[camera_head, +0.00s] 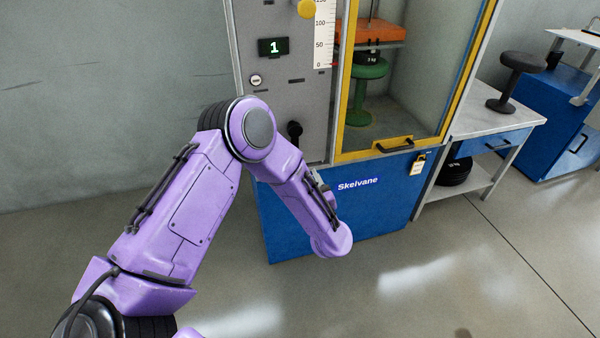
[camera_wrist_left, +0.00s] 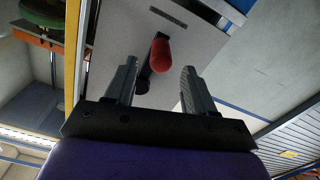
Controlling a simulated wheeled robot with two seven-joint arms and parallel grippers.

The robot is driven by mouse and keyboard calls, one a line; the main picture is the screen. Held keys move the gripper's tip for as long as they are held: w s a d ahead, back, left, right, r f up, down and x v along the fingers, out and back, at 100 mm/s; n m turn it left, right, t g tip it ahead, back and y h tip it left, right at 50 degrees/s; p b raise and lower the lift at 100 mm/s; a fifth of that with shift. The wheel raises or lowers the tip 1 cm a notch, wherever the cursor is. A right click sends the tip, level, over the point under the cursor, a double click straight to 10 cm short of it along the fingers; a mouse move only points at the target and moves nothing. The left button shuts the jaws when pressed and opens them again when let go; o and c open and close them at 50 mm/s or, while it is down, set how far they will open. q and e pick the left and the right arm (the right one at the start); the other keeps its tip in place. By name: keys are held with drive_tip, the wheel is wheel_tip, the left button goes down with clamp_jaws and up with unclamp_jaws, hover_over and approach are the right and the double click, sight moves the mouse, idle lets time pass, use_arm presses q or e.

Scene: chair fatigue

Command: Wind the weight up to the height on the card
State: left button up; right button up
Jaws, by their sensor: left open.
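The machine's grey panel (camera_head: 285,100) carries a lit display (camera_head: 273,47) reading 1 and an upright scale (camera_head: 323,38). A black crank (camera_head: 294,131) is low on the panel; in the left wrist view its red grip (camera_wrist_left: 161,55) shows. My left gripper (camera_wrist_left: 158,70) is open, with the red grip in the gap between its fingers as seen there; I cannot tell whether they touch it. My forearm mostly hides this gripper in the head view. Behind the door, an orange block (camera_head: 372,30) hangs above a dark weight and a green stool (camera_head: 360,95). I cannot identify a height card.
The yellow-framed door (camera_head: 395,145) looks shut, with a yellow padlock and white tag (camera_head: 417,168) below it. A grey table (camera_head: 495,122) to the right bears a dark stool (camera_head: 515,80). The floor in front is clear.

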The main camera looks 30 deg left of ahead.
use_arm(q)
drive_tip(key=x, duration=0.5)
drive_tip(key=shift+w+a+f, duration=0.1)
drive_tip(key=shift+w+a, duration=0.1)
drive_tip(key=shift+a, duration=0.1)
clamp_jaws()
